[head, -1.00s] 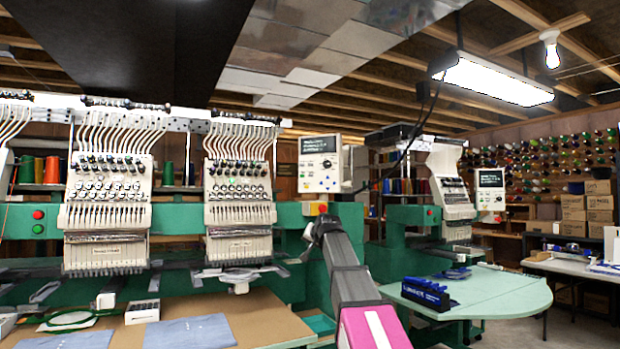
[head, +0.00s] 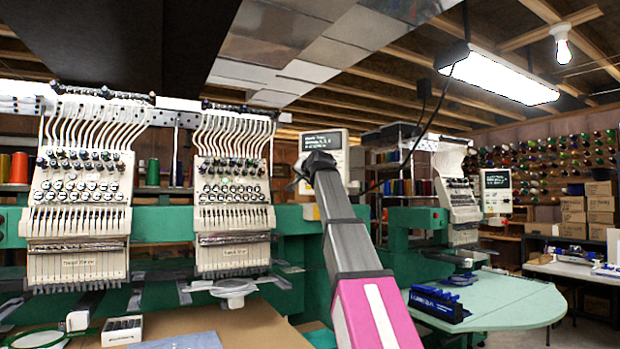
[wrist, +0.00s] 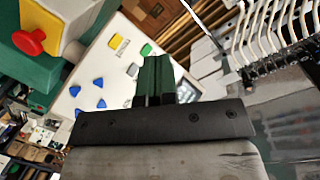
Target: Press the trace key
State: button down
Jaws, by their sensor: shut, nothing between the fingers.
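The white control panel (head: 344,148) with a dark screen is at the middle of the head view. The end of my arm hides its lower part and keys. In the wrist view the panel (wrist: 98,62) shows several blue triangular keys (wrist: 98,84), a yellow key (wrist: 116,41), a green key (wrist: 146,50) and small grey keys. No key label is readable, so I cannot tell which is the trace key. My gripper (wrist: 155,60) is shut and empty in front of the panel, covering part of its screen. I cannot tell whether it touches the panel.
A red stop button (wrist: 30,41) on a yellow box is beside the panel. The white embroidery heads (head: 232,195) stand left of it on a green machine frame. A second machine with a pale green table (head: 500,300) stands to the right.

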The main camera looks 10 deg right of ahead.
jog(key=shift+w+d, duration=0.1)
jog(key=shift+w, duration=0.05)
jog(key=w+d, duration=0.4)
jog(key=w, duration=0.3)
jog(key=shift+d, duration=0.25)
dwell(0.3)
jog(key=shift+w+d, duration=0.1)
jog(key=shift+w, duration=0.15)
dwell(1.8)
jog(key=shift+w+d, duration=0.15)
jog(key=shift+w, duration=0.05)
jog(key=shift+w+d, duration=0.25)
jog(key=shift+w, duration=0.15)
dwell(0.9)
jog(key=shift+s+a, duration=0.1)
jog(key=shift+s, duration=0.05)
jog(key=shift+s+a, duration=0.4)
jog(key=shift+s, duration=0.25)
